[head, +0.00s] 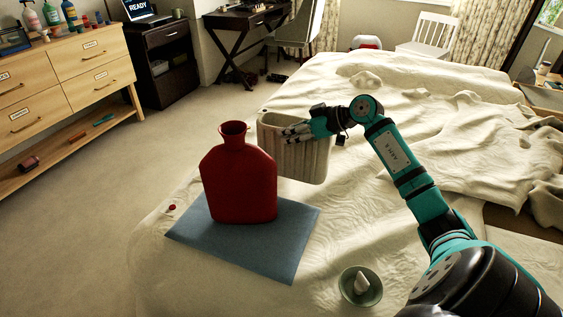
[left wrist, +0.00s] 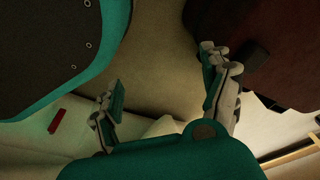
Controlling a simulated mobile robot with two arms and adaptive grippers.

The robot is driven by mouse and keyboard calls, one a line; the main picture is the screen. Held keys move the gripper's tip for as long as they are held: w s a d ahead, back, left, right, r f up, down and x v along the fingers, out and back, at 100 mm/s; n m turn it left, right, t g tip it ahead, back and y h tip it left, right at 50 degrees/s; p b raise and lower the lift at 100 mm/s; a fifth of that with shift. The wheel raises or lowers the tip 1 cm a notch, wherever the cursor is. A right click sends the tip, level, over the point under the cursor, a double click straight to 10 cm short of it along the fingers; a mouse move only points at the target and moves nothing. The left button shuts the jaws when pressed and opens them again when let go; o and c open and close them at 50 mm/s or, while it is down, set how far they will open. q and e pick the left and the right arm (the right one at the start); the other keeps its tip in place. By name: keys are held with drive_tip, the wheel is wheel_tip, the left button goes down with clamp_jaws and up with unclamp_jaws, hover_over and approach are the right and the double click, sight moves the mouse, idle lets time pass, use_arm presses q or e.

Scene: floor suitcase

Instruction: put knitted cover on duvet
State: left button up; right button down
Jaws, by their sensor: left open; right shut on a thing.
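The cream ribbed knitted cover (head: 308,163) hangs upright over the bed, just behind and right of the red hot water bottle (head: 238,180). My right gripper (head: 293,133) is shut on the cover near its upper edge and hides part of it. The bottle stands upright on a blue mat (head: 280,262), its neck open. The cream duvet (head: 400,95) covers the bed, smooth at the front and rumpled at the right. My left gripper (left wrist: 160,95) is open and empty in the left wrist view; it is out of the head view.
A small green bowl (head: 372,299) with a white item inside sits at the bed's front. A small red piece (head: 172,208) lies left of the mat. A wooden drawer unit (head: 75,75) stands at the left, with clear carpet (head: 110,190) between it and the bed.

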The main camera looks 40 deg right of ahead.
sight(293, 148)
use_arm(q)
drive_tip(key=w+r, duration=0.2)
drive_tip(key=r, duration=0.1)
drive_tip(key=shift+d+b, duration=0.15)
drive_tip(key=shift+b, duration=0.25)
use_arm(e)
wheel_tip(293, 148, down, 5)
drive_tip(key=shift+r, duration=0.1)
use_arm(q)
drive_tip(key=shift+f, duration=0.15)
use_arm(e)
drive_tip(key=c, duration=1.8)
unclamp_jaws()
drive_tip(key=shift+c, duration=0.2)
drive_tip(key=o, duration=0.4)
use_arm(q)
drive_tip(key=shift+s+f, duration=0.1)
drive_tip(key=shift+f, duration=0.05)
use_arm(e)
drive_tip(key=shift+o, duration=0.2)
